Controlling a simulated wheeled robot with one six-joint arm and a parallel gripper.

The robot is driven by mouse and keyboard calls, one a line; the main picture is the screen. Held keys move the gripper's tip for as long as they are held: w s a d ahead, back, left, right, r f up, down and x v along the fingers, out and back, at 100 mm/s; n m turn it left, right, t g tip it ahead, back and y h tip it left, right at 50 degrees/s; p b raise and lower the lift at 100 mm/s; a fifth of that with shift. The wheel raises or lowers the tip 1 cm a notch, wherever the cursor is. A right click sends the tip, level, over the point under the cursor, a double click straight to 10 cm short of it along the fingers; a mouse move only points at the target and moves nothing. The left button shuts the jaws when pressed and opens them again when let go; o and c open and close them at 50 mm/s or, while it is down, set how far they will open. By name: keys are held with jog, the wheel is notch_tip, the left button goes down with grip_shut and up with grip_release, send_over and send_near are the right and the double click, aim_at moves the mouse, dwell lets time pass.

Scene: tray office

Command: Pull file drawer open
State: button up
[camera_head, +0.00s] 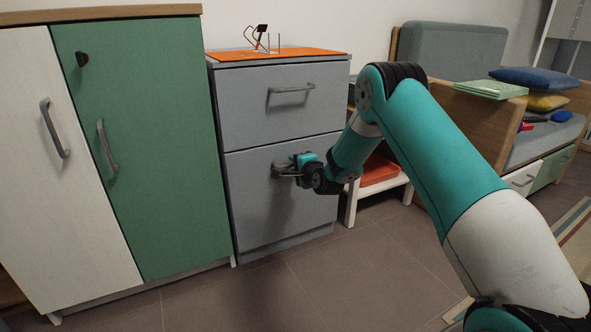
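The grey file cabinet (216,130) stands in the middle of the view with two drawers. The upper drawer (255,112) has a grey bar handle (291,89) and sits flush. The lower drawer (252,215) also looks flush with the cabinet front. My gripper (287,171) is at the lower drawer's handle (279,170), at the middle of its front. The fingers and the handle overlap in the picture and are small, so I cannot tell whether the fingers grip it. My teal and white arm reaches in from the lower right.
A cupboard with a white door (55,190) and a green door (150,150) stands close on the left. A low white table (352,205) with an orange tray (378,171) is right of the cabinet. A sofa (450,50) is farther right. The tiled floor (290,290) in front is clear.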

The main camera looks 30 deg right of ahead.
jog(key=shift+w, duration=0.4)
grip_shut()
jog(key=shift+s, duration=0.1)
